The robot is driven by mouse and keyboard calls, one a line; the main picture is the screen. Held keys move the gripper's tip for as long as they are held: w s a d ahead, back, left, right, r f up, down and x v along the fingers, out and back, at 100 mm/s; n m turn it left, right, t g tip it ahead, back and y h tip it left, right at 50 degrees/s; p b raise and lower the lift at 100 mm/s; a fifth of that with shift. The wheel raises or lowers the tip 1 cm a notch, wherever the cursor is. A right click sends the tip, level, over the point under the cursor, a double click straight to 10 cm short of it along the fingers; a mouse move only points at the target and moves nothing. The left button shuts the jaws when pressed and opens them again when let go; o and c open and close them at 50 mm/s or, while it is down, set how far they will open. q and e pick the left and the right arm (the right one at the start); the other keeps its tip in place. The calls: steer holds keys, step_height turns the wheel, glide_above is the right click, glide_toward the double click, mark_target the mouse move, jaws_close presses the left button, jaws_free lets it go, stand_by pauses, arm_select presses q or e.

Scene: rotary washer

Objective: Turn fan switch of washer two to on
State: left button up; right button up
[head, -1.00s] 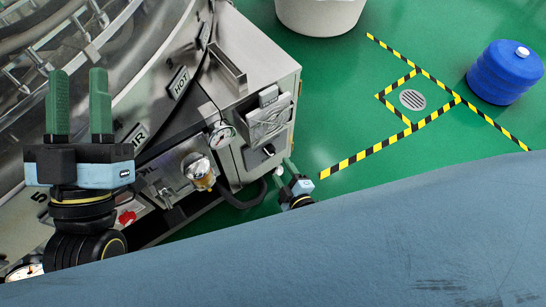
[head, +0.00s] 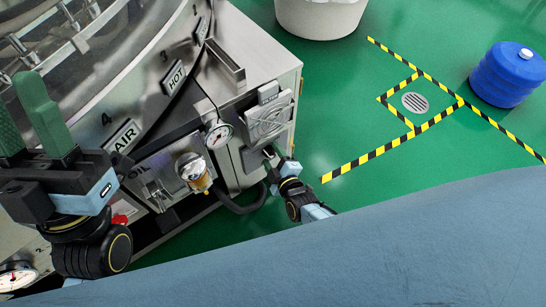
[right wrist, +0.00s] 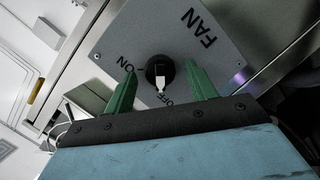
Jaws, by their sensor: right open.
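The fan switch is a round black knob (right wrist: 158,70) with a white mark on a grey plate labelled FAN (right wrist: 203,30), in the right wrist view. Its white mark is on the side by the OFF label; ON is on the other side. My right gripper (right wrist: 160,85) is open, its green fingers on either side of the knob; contact cannot be told. In the head view my right gripper (head: 271,155) is at the lower front of the steel washer's (head: 245,50) box, partly covering the switch. My left gripper (head: 25,112) is open and empty at the left. No washer number is readable.
A white tub (head: 320,18), a blue drum (head: 507,75) and a floor drain (head: 414,102) stand apart on open green floor.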

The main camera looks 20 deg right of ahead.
steer(key=c, duration=1)
